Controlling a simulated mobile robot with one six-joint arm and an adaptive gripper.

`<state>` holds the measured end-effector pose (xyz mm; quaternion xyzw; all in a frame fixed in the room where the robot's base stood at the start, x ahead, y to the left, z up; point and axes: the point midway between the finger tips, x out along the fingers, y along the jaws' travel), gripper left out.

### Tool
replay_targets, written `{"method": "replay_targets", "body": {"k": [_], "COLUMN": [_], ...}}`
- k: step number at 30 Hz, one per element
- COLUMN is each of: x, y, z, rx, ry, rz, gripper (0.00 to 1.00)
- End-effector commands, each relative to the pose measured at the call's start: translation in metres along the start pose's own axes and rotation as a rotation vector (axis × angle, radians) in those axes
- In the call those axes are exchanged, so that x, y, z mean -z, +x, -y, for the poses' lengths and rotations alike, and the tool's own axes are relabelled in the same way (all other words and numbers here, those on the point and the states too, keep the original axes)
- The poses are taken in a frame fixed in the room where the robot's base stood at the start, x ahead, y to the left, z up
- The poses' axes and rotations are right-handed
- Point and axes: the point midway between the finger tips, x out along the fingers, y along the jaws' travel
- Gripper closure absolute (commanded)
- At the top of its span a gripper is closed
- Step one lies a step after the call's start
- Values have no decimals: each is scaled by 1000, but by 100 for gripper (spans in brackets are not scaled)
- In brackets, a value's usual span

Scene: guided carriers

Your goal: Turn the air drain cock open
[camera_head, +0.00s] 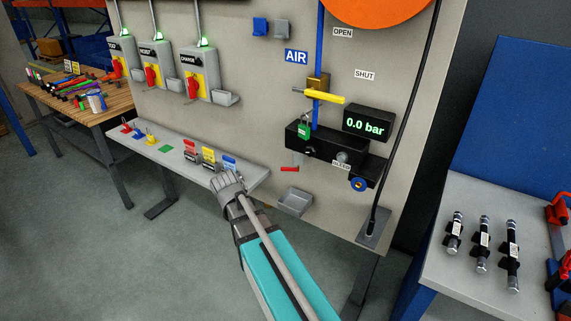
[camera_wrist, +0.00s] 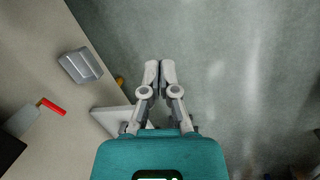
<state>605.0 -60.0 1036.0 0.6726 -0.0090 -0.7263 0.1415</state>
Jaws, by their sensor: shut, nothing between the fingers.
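A small red lever (camera_head: 289,169) hangs below the left end of the black air manifold (camera_head: 318,143) on the grey panel. It looks like the drain cock and lies about level in the body view. It also shows at the left of the wrist view (camera_wrist: 52,107). My gripper (camera_head: 227,183) is shut and empty, to the left of the lever and apart from it, near the panel's shelf. Its fingertips (camera_wrist: 160,66) are together over the floor in the wrist view. A small label (camera_head: 341,165) on the manifold is too small to read.
The display (camera_head: 367,124) reads 0.0 bar. A grey tray (camera_head: 294,202) juts out below the lever. The shelf (camera_head: 190,160) holds tags and padlocks.

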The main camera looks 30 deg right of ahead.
Motion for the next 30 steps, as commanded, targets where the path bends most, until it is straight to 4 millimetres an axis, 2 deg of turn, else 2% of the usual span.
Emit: {"method": "replay_targets", "body": {"k": [1,3,12,21,30], "x": [-14,-22,-45,-63,-44], "y": [-14,-21,-42,-58,-34], "z": [8,18,44,60,43], "rx": [26,58,149,214,133], "ry": [22,50,131,190,205], "rz": [-13,-27,-60,-76,-119], "gripper": [100,100,100,100,100]}}
